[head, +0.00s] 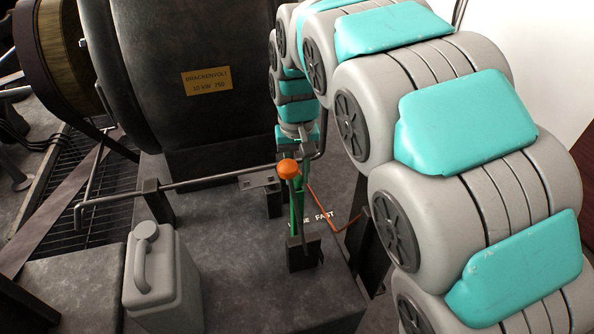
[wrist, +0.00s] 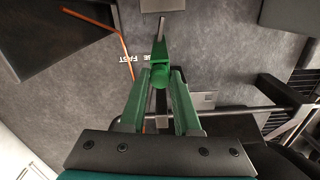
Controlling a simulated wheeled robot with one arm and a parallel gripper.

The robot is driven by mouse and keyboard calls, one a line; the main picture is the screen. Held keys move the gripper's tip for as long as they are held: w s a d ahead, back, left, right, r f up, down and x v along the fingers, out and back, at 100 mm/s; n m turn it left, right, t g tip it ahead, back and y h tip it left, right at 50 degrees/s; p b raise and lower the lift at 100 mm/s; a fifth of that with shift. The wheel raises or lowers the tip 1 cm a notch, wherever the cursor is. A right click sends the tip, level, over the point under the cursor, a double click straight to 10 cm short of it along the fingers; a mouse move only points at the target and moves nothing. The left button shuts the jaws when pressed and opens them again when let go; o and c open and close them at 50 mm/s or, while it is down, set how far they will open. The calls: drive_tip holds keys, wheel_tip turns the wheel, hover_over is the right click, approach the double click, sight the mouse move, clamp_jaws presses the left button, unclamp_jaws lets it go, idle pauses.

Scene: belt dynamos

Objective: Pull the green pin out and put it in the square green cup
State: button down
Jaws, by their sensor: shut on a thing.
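My gripper (wrist: 159,82) points at the machine's dark base and is shut on the green pin (wrist: 159,72). I cannot tell whether the pin still sits in a hole. In the head view my gripper (head: 298,205) hangs behind the lever with the orange knob (head: 288,168), which partly covers it; the pin cannot be made out there. The square green cup is in neither view.
A long grey rod (head: 215,178) crosses left of my gripper. A thin orange-red rod (head: 330,218) is close on the right, near the lettering "FAST". A grey jerrycan (head: 165,285) stands at the front left. A big dark dynamo drum (head: 190,115) rises behind.

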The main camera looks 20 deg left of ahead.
sight(297, 177)
drive_tip(key=shift+f, duration=0.5)
drive_tip(key=c, duration=0.5)
unclamp_jaws()
drive_tip(key=shift+c, duration=0.2)
wheel_tip(297, 177, up, 8)
drive_tip(key=shift+f, duration=0.1)
idle(0.3)
